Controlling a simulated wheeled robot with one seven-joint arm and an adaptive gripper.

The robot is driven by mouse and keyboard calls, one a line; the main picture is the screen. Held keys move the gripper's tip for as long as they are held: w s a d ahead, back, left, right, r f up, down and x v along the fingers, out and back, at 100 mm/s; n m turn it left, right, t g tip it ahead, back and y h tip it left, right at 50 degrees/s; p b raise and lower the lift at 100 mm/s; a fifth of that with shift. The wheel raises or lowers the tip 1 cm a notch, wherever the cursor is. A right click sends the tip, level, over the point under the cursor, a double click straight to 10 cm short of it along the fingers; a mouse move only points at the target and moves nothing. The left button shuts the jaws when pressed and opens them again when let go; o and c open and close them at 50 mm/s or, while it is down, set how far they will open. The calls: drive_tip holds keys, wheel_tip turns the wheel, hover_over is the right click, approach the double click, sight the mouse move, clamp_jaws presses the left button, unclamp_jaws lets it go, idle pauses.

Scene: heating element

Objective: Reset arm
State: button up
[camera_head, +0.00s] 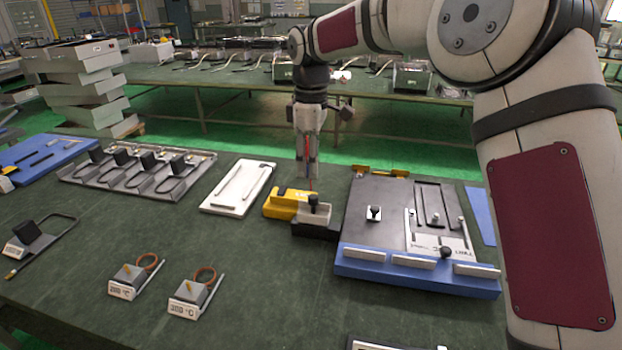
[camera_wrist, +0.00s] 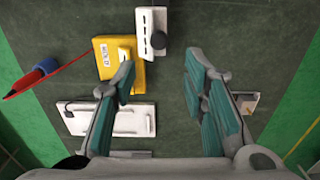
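My gripper (camera_head: 307,170) hangs pointing down above the middle of the table, over the yellow block (camera_head: 282,203) and the grey-and-black block (camera_head: 314,219) with a black knob. In the wrist view my gripper (camera_wrist: 160,75) has its two fingers wide apart, with only the dark green table between them. The yellow block (camera_wrist: 112,50) shows at the left finger's tip, with a white slotted block (camera_wrist: 151,30) beside it. The gripper appears clear of both blocks; its exact height is hard to tell.
A white plate (camera_head: 238,190) and a tray of several heating elements (camera_head: 100,183) lie left. A blue-and-black fixture (camera_head: 420,280) stands right. A single heating element (camera_head: 35,240) and two labelled blocks, (camera_head: 125,280) and (camera_head: 190,298), stand in front.

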drive_tip(key=shift+r, duration=0.75)
drive_tip(key=s+d+r+m+t+h+p, duration=0.1)
drive_tip(key=s+d+r+m, duration=0.3)
drive_tip(key=s+d+r, duration=0.4)
drive_tip(key=s+d+r+m+t, duration=0.1)
drive_tip(key=s+d+r+m, duration=0.2)
drive_tip(key=s+d, duration=0.5)
drive_tip(key=s+d+f+m, duration=0.1)
drive_tip(key=s+d+m, duration=0.1)
drive_tip(key=s, duration=0.5)
drive_tip(key=s+d+f+m+t, duration=0.1)
drive_tip(key=s+f+m, duration=0.1)
drive_tip(key=s+m, duration=0.2)
drive_tip(key=s+d+f+m+t+y, duration=0.1)
drive_tip(key=s+d+f+m, duration=0.1)
drive_tip(key=s, duration=0.9)
drive_tip(key=shift+d+m+p, duration=0.35)
drive_tip(key=shift+m+p, duration=0.05)
